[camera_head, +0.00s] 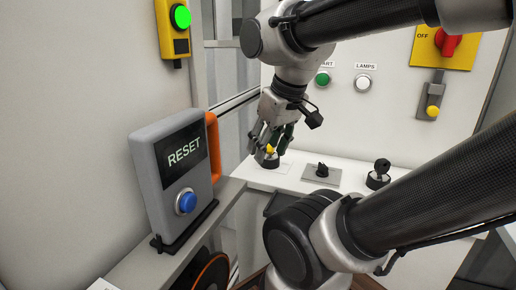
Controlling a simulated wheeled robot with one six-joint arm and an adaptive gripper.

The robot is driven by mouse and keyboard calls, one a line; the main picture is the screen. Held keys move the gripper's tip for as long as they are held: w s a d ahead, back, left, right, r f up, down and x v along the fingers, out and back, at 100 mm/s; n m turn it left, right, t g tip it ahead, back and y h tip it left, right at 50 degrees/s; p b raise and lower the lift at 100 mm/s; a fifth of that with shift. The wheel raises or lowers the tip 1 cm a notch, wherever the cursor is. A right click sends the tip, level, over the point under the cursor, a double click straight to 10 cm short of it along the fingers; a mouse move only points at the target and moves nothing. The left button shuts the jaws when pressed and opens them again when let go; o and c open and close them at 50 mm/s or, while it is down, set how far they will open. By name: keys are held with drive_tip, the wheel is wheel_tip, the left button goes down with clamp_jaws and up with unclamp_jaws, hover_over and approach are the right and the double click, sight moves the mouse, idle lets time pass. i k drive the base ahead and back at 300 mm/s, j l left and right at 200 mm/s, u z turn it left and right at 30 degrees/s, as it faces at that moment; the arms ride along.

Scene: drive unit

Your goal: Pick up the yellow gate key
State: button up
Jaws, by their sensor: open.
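A small yellow key (270,150) stands in a round black holder (269,163) on the white ledge, near its left end. My gripper (269,143) is above the holder and points down. Its fingers are apart, one to each side of the yellow key in this view. I cannot tell whether either finger touches it. The lower part of the key is hard to make out.
The white ledge (225,191) also bears a black knob on a plate (321,172) and a black key in a holder (379,173). A grey RESET box (171,170) stands at left. A yellow switch panel (425,48) and a grey latch with a yellow knob (432,109) are on the wall.

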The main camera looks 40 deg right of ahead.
sight(270, 150)
drive_tip(key=z, duration=0.85)
